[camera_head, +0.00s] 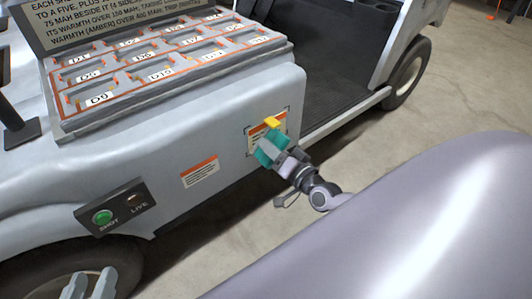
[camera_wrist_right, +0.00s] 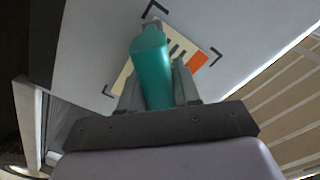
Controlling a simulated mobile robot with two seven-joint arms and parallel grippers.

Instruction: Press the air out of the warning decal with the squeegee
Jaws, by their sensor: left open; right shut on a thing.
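The warning decal (camera_head: 256,133), with an orange header on a pale label, sits on the cart's grey side panel inside dark corner marks. It also shows in the right wrist view (camera_wrist_right: 201,59), partly hidden. My right gripper (camera_head: 284,163) is shut on the teal squeegee (camera_head: 268,149), directly in front of the decal. The squeegee (camera_wrist_right: 152,68) stands up between the fingers in the right wrist view and covers the decal's middle. I cannot tell whether it touches the decal. My left gripper (camera_head: 90,285) is open and empty at the bottom left.
A second orange-headed label (camera_head: 200,171) is on the panel to the left. A box with a green button (camera_head: 103,217) sits lower left. A tray of labelled compartments (camera_head: 165,62) lies on the cart top. The cart's floor well (camera_head: 325,75) is open.

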